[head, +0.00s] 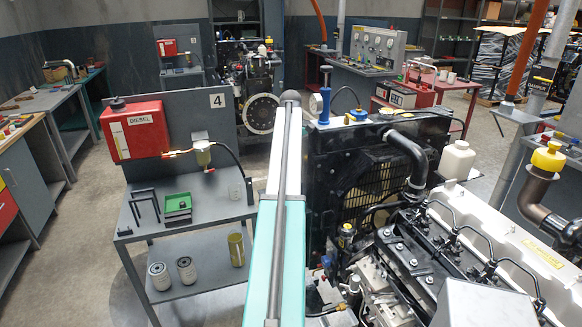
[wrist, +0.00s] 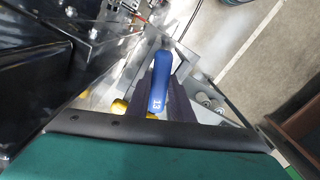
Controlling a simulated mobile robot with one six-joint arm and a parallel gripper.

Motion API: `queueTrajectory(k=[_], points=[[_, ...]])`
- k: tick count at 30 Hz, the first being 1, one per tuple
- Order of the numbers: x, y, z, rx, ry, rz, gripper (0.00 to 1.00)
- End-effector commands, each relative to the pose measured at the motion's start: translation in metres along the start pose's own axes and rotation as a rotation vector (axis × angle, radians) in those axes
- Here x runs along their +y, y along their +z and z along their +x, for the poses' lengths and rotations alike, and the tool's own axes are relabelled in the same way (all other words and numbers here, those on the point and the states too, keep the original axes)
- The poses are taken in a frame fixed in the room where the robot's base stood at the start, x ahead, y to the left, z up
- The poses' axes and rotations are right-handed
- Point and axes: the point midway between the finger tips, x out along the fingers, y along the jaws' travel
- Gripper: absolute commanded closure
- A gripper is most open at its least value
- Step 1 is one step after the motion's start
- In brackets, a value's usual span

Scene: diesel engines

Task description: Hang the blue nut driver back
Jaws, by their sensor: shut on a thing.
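The blue nut driver (wrist: 159,82) shows in the wrist view as a blue handle marked 13. My gripper (wrist: 161,88) is shut on this handle, with one dark finger on each side of it. The driver's shaft is hard to make out. In the head view, neither my gripper nor the driver can be made out; my teal arm link fills the middle. A small black bracket-like frame (head: 143,204) stands on the grey bench at the left. I cannot tell whether it is the driver's hanging place.
The grey bench (head: 135,235) carries a green tray (head: 178,203) and a red diesel tank (head: 135,130) on its back panel. The engine and radiator (head: 360,160) stand close at the right. Open floor lies left of the bench.

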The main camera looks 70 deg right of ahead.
Motion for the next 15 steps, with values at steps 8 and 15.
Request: queueTrajectory(k=[8,15], points=[[0.000,0.000,0.014,0.000,0.000,0.000,1.00],[0.000,0.000,0.015,0.001,0.001,0.000,1.00]])
